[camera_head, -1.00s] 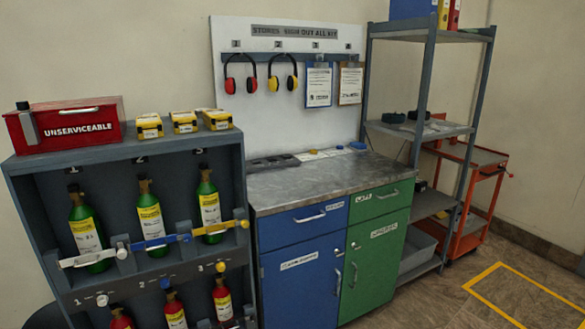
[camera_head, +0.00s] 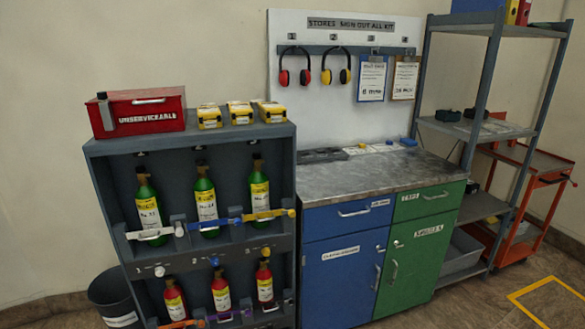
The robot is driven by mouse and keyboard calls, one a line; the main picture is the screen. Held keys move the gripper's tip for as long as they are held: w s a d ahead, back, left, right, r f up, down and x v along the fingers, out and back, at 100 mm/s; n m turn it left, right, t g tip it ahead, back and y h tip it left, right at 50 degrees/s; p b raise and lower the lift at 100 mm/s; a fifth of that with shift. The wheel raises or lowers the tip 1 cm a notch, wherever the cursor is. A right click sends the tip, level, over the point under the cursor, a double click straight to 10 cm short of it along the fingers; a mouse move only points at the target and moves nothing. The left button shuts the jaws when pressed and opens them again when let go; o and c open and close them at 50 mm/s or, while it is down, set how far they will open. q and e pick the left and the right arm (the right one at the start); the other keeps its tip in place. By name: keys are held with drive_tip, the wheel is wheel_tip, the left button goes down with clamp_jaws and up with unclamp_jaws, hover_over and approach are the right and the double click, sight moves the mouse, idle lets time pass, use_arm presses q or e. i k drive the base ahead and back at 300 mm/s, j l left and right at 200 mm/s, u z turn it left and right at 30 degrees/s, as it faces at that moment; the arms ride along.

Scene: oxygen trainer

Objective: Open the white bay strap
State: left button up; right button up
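The white bay strap (camera_head: 150,234) lies across the front of the leftmost green bottle (camera_head: 147,207) in the upper row of the grey rack (camera_head: 110,190). It is fastened across, with a white knob (camera_head: 179,231) at its right end. Neither of my grippers shows in the head view.
A red UNSERVICEABLE box (camera_head: 142,112) and several yellow boxes (camera_head: 239,113) stand on the rack top. A dark bin (camera_head: 112,297) is on the floor to its left. A blue and green cabinet (camera_head: 345,270) stands to its right.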

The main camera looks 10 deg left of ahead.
sight(158, 232)
drive_tip(key=u, duration=1.35)
